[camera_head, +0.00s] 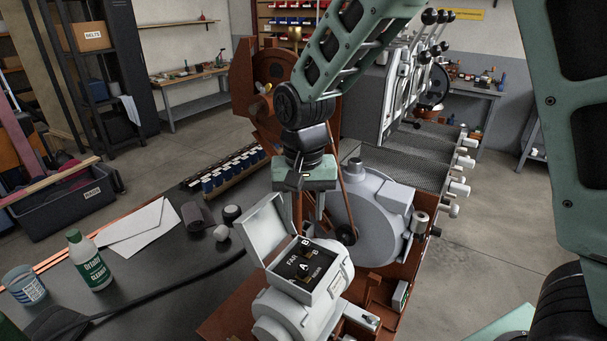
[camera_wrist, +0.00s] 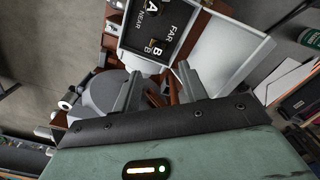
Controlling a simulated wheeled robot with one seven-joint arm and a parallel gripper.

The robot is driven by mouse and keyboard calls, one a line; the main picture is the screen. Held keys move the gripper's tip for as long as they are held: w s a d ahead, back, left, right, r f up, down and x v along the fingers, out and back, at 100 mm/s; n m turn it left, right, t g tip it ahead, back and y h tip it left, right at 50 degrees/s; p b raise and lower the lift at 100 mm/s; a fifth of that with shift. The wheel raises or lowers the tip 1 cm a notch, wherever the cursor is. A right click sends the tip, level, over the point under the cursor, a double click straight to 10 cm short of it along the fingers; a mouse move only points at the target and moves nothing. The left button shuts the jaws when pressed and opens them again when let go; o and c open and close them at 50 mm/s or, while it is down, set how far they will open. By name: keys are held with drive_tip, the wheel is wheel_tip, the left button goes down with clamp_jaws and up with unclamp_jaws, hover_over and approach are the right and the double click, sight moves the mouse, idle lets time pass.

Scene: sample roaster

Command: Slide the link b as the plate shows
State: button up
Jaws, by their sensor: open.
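The grey terminal box (camera_head: 288,306) stands in the lower middle of the head view with its lid (camera_head: 268,230) swung open. Inside is a black plate (camera_head: 287,270) lettered FAR, NEAR, A and B. A small brownish link b (camera_head: 306,252) sits by the B letters; it also shows in the wrist view (camera_wrist: 157,43). Another piece, by the letter A (camera_head: 304,268), lies closer to the front. Its exact position along the plate is too small to tell. My gripper (camera_head: 309,215) points down above and behind the box, its fingers apart and empty. In the wrist view, the fingers (camera_wrist: 158,84) are apart from the plate.
A round grey housing (camera_head: 366,222) stands close right of my gripper. A black cable (camera_head: 150,296) runs to the box.

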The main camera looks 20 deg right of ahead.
wheel_tip(320, 180, up, 9)
drive_tip(key=b, duration=0.1)
drive_tip(key=shift+r, duration=0.2)
drive_tip(key=s+a+f+n+b, duration=0.1)
drive_tip(key=s+f+n, duration=0.4)
drive_tip(key=s, duration=0.6)
drive_tip(key=s+a+f+n+b, duration=0.1)
drive_tip(key=s+a+f+n, duration=0.2)
drive_tip(key=s, duration=0.9)
wheel_tip(320, 180, down, 2)
drive_tip(key=n, duration=0.3)
drive_tip(key=shift+a+f+y+b, duration=0.2)
drive_tip(key=shift+f+y+b, duration=0.05)
drive_tip(key=shift+y+b, duration=0.1)
drive_tip(key=shift+w, duration=0.1)
idle(0.9)
